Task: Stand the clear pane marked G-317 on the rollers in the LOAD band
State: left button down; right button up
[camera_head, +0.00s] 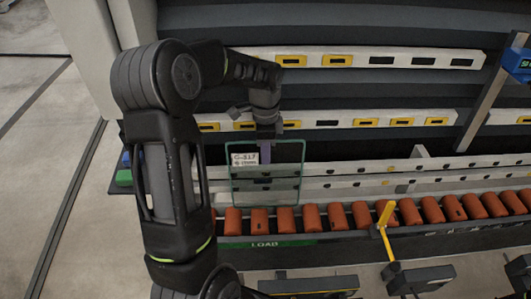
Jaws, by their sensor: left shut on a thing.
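The clear pane (283,172) has a green-tinted edge and a white label reading G-317. It hangs roughly upright, and its lower edge appears in front of or just above the orange rollers (285,219); I cannot tell whether it touches them. My left gripper (265,145) is shut on the pane at its upper middle. The green LOAD band (265,243) runs along the front rail below the left rollers, under the pane. My right gripper is not in view.
A yellow lever (385,215) stands up in front of the rollers right of the pane. White rails (390,120) with yellow-framed slots cross behind. A blue box (517,65) sits at the upper right. Green and blue blocks (124,177) are at the left end. Open floor lies left.

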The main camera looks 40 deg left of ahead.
pick_arm(q)
jog(key=shift+f+b, duration=0.3)
jog(key=shift+f, duration=0.1)
dwell(0.3)
jog(key=c, duration=1.6)
grip_release()
jog(key=shift+o, duration=0.4)
jog(key=shift+s+f, duration=0.1)
jog(key=r, duration=0.8)
jog(key=shift+w+a+b, duration=0.2)
jog(key=shift+w+b, duration=0.15)
jog(key=shift+b, duration=0.05)
jog(key=shift+r, duration=0.1)
